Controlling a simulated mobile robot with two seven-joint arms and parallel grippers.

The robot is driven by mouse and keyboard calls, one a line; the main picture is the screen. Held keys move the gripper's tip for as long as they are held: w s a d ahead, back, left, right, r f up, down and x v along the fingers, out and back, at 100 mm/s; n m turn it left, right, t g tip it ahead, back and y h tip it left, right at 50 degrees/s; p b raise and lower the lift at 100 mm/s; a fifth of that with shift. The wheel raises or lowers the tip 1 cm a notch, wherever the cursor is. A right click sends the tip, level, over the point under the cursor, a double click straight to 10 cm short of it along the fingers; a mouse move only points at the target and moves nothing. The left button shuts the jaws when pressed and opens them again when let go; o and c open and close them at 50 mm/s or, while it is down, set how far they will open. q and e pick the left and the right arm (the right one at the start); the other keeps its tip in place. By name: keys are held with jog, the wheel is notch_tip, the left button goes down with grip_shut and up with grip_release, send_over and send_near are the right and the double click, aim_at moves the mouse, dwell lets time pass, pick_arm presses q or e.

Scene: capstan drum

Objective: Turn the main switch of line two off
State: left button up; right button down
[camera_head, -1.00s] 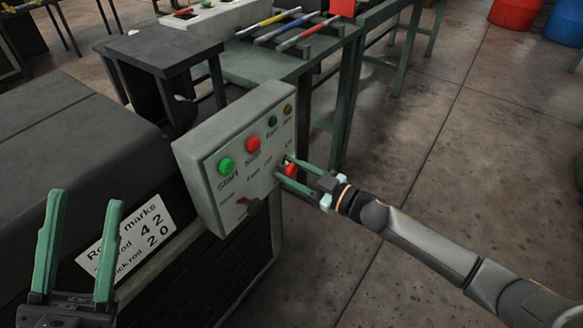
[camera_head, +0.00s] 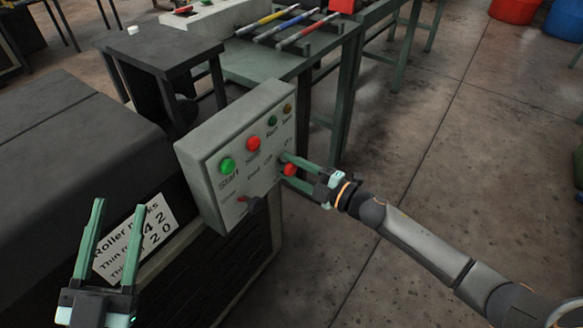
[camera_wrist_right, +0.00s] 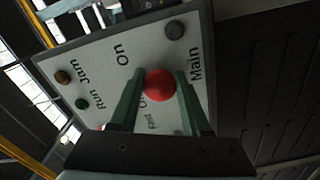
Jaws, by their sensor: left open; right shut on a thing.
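The grey control box (camera_head: 208,149) stands at the side of the dark machine. At its right edge is the main switch, with a red ball knob (camera_head: 290,170). My right gripper (camera_head: 284,168) reaches it from the right and is shut on it. In the right wrist view the red knob (camera_wrist_right: 160,85) sits between the two green fingers, with "On" and "Main" printed on either side. Another label is partly hidden behind the knob and a finger. My left gripper (camera_head: 119,207) is open and empty at the lower left, in front of the roller marks sign (camera_head: 160,228).
The box also carries a green Start button (camera_head: 227,166), a red button (camera_head: 253,143), two small lamps and a dark selector knob (camera_head: 254,204). A green bench (camera_head: 240,68) with coloured rods stands behind.

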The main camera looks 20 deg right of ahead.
jog(key=n, duration=0.3)
pick_arm(q)
jog(key=shift+s+d+r+m+h, duration=0.1)
jog(key=shift+s+r+m+h, duration=0.35)
jog(key=shift+r, duration=0.3)
jog(key=shift+s+d+r+m+h, duration=0.1)
jog(key=shift+s+r+m+h, duration=0.25)
jog(key=shift+r+h, duration=0.3)
pick_arm(e)
jog(key=shift+n, duration=0.7)
jog(key=shift+c, duration=2)
grip_release()
pick_arm(q)
jog(key=shift+f+t+y, duration=0.1)
jog(key=shift+t+y, duration=0.2)
